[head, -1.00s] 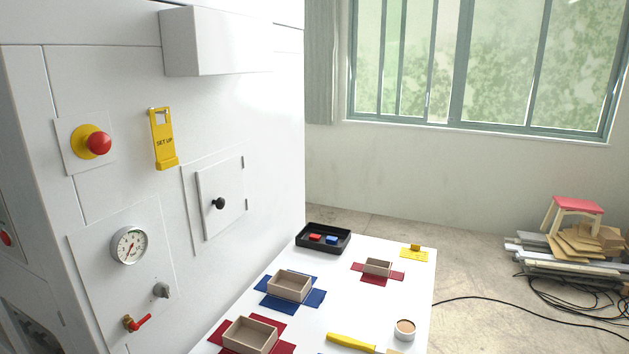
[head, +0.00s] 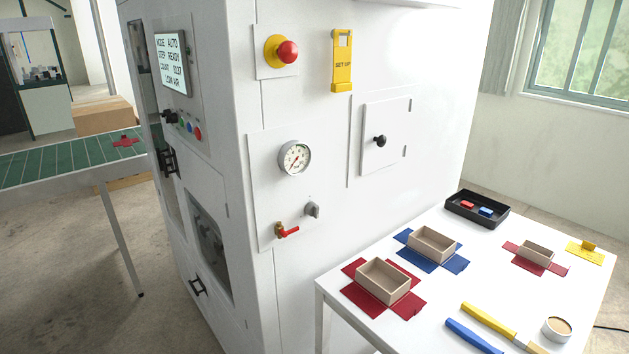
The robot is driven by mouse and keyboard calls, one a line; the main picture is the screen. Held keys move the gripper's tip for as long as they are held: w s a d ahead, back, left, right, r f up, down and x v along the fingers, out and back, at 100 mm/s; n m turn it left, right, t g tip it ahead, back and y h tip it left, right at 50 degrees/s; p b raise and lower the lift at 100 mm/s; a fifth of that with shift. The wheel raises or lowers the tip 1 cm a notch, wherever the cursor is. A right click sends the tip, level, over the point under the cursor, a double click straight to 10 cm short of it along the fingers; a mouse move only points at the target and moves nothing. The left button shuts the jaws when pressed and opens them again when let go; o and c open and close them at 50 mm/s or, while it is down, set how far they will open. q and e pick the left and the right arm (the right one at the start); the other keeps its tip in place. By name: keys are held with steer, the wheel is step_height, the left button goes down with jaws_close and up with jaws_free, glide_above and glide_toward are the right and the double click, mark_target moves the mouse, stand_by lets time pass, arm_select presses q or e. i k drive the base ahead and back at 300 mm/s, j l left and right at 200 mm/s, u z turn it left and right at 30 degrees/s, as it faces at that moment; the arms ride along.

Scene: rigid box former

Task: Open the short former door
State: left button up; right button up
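The white box former (head: 330,180) fills the middle of the head view. I cannot tell from the picture which one is called the short former door. The windowed panel also looks closed, though I see it at a steep angle. Neither of my grippers is in view.
A white table (head: 325,288) with boxes, coloured blanks and a black tray (head: 477,209) stands against the right face. A green conveyor (head: 70,160) is at the left. The floor before the left face is clear. The screen (head: 173,64) reads AUTO, READY, LOW AIR.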

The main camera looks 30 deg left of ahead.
mark_target(195, 176)
steer(key=u, duration=1.6)
steer(key=i+j, duration=0.2)
steer(key=i, duration=0.15)
steer(key=i+j, duration=0.2)
steer(key=i, duration=0.15)
